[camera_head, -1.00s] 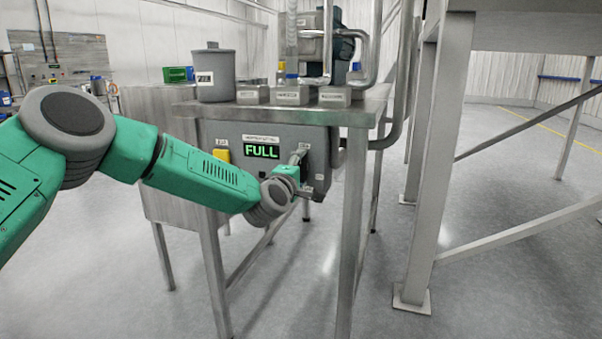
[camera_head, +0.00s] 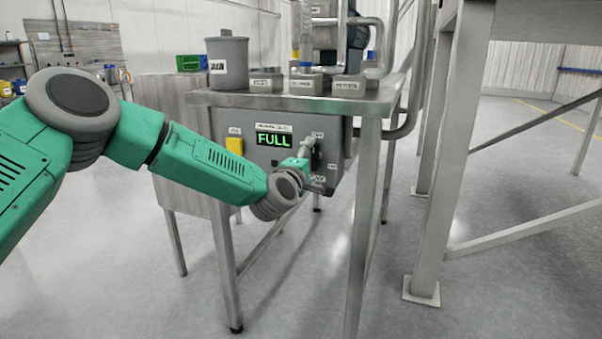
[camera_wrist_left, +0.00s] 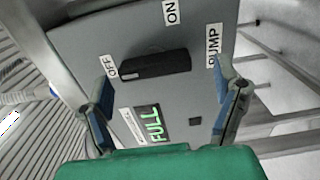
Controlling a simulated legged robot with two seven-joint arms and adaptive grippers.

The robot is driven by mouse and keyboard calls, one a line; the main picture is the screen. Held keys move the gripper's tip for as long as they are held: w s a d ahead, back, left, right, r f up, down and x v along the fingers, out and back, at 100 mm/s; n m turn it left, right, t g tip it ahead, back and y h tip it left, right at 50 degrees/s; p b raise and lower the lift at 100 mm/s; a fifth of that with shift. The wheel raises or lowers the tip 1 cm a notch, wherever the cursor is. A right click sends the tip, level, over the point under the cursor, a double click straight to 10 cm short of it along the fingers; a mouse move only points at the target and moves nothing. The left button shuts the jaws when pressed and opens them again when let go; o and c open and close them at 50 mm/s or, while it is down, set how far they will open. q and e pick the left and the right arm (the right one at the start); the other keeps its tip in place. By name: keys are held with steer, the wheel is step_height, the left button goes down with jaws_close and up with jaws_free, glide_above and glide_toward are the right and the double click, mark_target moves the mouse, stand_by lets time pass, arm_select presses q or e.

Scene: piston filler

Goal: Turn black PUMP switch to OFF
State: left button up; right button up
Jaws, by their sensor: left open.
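The black PUMP switch (camera_wrist_left: 155,66) is a bar on the grey panel. In the left wrist view its long axis runs across the picture, its left end next to the OFF label (camera_wrist_left: 111,67). The ON label (camera_wrist_left: 171,11) is above it and the PUMP label (camera_wrist_left: 213,45) beyond its right end. My left gripper (camera_wrist_left: 165,80) is open, with one finger toward each end of the switch; I cannot tell whether it touches. In the head view the gripper (camera_head: 314,165) is at the panel's right side and partly covers the switch. My right gripper is not in view.
The panel carries a green FULL display (camera_head: 273,140) and a yellow part (camera_head: 235,146). Above it, a steel table (camera_head: 285,103) holds a grey canister (camera_head: 227,62) and small boxes. A steel frame leg (camera_head: 450,150) stands to the right.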

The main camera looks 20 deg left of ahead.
arm_select(q)
steer(key=s, duration=1)
steer(key=shift+a, duration=0.25)
steer(key=shift+f, duration=0.15)
